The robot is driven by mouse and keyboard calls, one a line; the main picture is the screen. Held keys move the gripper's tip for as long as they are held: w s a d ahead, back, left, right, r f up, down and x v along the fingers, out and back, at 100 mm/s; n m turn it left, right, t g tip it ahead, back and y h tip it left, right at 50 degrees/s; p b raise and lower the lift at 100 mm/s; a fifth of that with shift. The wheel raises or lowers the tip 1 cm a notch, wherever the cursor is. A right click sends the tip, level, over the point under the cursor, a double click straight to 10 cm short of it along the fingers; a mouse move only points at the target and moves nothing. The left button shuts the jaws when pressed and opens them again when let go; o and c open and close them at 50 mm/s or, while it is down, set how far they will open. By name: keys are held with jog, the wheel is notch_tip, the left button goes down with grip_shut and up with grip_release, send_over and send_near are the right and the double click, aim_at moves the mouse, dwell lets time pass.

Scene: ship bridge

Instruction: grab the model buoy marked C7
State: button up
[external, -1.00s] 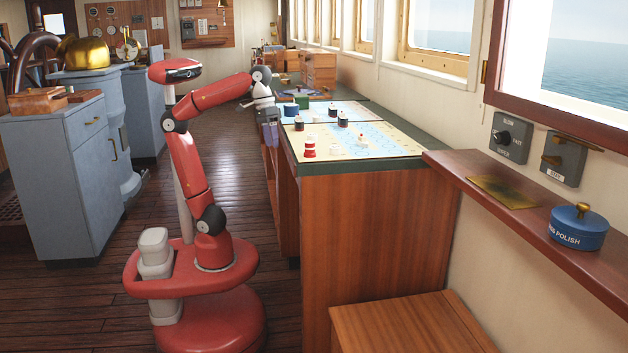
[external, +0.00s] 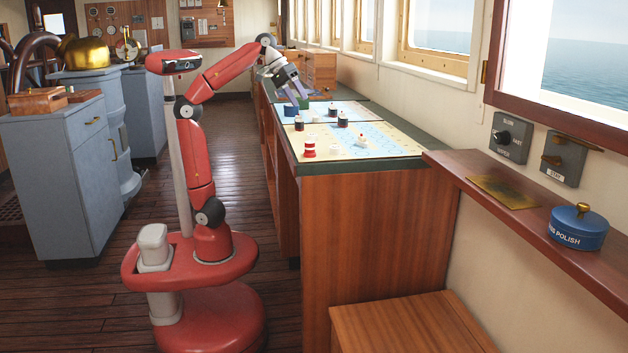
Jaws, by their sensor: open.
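Several small model buoys stand on the chart table: a red-and-white one (external: 309,147) near the front left corner, dark ones with pale or red parts (external: 342,119) (external: 299,123) (external: 333,110) further back, and a white one (external: 361,139) near the middle. No marking is readable, so I cannot tell which is C7. My gripper (external: 299,96) is open above the far left part of the table, fingers pointing down and to the right. It is close to a green object (external: 303,103) and a blue round object (external: 291,110); I cannot tell whether it touches either.
Charts (external: 385,136) cover much of the tabletop (external: 320,169). A wooden box (external: 320,66) stands at the table's far end. A shelf (external: 475,167) with a blue polish tin (external: 578,228) is at the right. The floor (external: 90,290) left of my base is clear.

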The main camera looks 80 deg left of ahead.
jog(key=w+d+m+g, duration=0.1)
jog(key=w+d+m, duration=0.25)
jog(key=d, duration=0.35)
jog(key=m+g+y+p, duration=0.2)
jog(key=m, duration=0.4)
send_over(310, 144)
jog(key=s+a, duration=0.1)
jog(key=a, duration=0.1)
jog(key=shift+s+d, duration=0.1)
jog(key=shift+s+d+f, duration=0.15)
jog(key=shift+d+f, duration=0.2)
jog(key=shift+f, duration=0.2)
jog(key=x, duration=0.3)
jog(key=b+x, duration=0.1)
jog(key=x, duration=0.1)
jog(key=shift+a+f, duration=0.3)
jog(key=shift+f, duration=0.1)
jog(key=shift+w+f, duration=0.25)
jog(key=shift+f, duration=0.3)
jog(key=c, duration=1.1)
